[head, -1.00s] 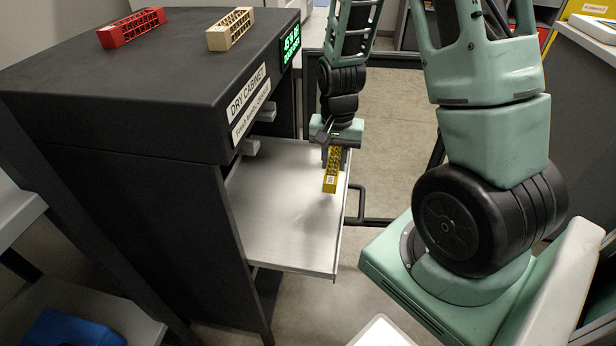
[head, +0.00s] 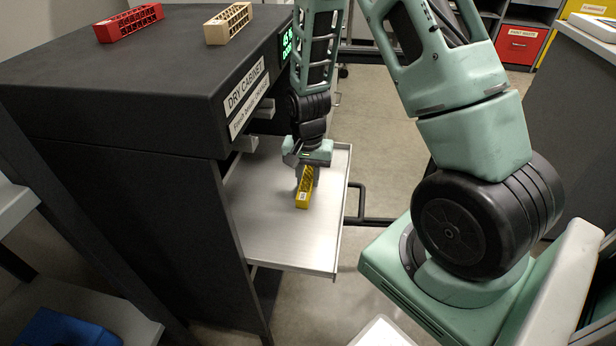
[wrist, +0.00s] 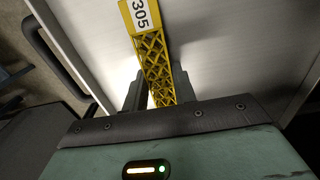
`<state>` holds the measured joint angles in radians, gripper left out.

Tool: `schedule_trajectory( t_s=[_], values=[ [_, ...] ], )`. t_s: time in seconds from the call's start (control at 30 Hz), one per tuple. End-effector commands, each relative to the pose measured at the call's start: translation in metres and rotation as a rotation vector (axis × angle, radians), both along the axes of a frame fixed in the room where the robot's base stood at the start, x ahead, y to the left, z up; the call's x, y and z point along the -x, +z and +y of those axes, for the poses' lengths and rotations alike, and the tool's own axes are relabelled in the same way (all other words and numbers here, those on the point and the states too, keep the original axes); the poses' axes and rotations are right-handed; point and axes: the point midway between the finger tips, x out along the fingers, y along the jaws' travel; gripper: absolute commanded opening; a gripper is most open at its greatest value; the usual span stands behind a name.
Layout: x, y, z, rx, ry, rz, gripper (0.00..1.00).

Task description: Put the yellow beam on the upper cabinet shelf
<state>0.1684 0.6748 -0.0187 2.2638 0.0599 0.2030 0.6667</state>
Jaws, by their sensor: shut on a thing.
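The yellow beam (head: 304,190) is a lattice bar with a white label reading 305 in the wrist view (wrist: 152,55). My gripper (head: 306,172) is shut on its near end, with one dark finger on each side in the wrist view (wrist: 155,88). The beam is over the pulled-out metal shelf (head: 275,240) of the dry cabinet (head: 130,110). I cannot tell whether the beam touches the shelf or is just above it. The cabinet's inside is mostly hidden behind its side wall.
A red lattice beam (head: 130,23) and a beige lattice beam (head: 229,24) lie on the cabinet top. Light grey brackets (head: 246,143) show above the pulled-out shelf. A black handle frame (head: 357,203) stands to its right. The shelf's front part is bare.

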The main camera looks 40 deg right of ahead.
Motion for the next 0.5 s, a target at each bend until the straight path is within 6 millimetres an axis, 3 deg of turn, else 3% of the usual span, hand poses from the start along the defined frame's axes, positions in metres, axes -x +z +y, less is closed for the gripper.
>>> schedule_trajectory(
  t_s=[0.27, 0.3, 0.33, 0.5],
  values=[
    [0.0005, -0.0035, -0.0002, 0.001, 0.0, 0.001, 0.04],
    [0.0003, -0.0023, -0.0002, 0.0, 0.0, 0.0, 0.38],
    [0.0003, -0.0022, -0.0002, 0.0, 0.0, 0.0, 0.46],
    [0.0003, -0.0021, -0.0002, 0.0, 0.0, 0.0, 0.49]
  ],
)
